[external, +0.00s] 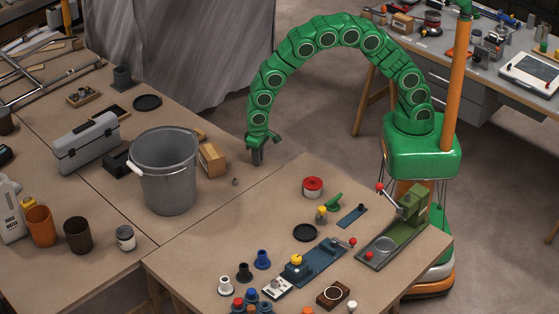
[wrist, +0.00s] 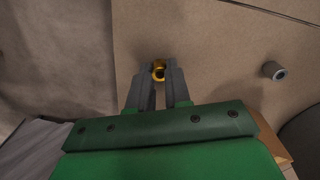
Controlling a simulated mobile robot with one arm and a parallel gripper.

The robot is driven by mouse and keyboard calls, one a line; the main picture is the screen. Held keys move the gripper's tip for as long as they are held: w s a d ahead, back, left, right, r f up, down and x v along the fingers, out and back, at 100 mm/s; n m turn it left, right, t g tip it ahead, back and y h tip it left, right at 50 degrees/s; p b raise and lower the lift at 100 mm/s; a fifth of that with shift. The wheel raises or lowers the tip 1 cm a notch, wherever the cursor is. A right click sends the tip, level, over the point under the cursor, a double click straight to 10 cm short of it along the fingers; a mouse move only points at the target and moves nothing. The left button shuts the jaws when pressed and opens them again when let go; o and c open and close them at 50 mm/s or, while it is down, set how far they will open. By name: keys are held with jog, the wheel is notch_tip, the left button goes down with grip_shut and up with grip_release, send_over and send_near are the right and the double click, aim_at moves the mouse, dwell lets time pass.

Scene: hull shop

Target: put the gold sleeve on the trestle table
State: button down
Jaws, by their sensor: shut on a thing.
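My gripper (external: 257,158) hangs pointing down by the back edge of the brown tables, right of the big grey bucket. In the wrist view, my gripper (wrist: 157,82) is shut on the gold sleeve (wrist: 158,70), a small shiny ring between the fingertips. The sleeve cannot be made out in the external view. A brown tabletop (wrist: 200,45) lies below it in the wrist view; the height above it is unclear. Several tables show, and I cannot tell for sure which is the trestle table; the front one (external: 215,255) has wooden legs.
The grey bucket (external: 168,175), a cardboard box (external: 211,160) and a small grey cylinder (external: 235,182) stand left of my gripper.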

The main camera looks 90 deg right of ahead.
jog(key=shift+f, duration=0.1)
jog(key=c, duration=1.1)
grip_release()
notch_tip(320, 180, up, 12)
jog(key=s+d+r+n, duration=0.1)
jog(key=s+d+r, duration=0.4)
jog(key=s+r, duration=0.4)
jog(key=shift+s+d+r+n+g, duration=0.3)
jog(key=shift+s+d+r+n, duration=0.7)
jog(key=shift+s, duration=4.8)
jog(key=shift+s+d+r+n+g, duration=0.35)
jog(key=shift+s+d+r, duration=1.15)
jog(key=shift+s, duration=4.35)
jog(key=shift+s+d+r+n+g, duration=0.25)
jog(key=shift+s+d+r+n, duration=0.9)
jog(key=shift+s, duration=4.65)
jog(key=shift+d+f+m, duration=0.15)
jog(key=shift+d+m, duration=0.1)
jog(key=shift+m, duration=0.15)
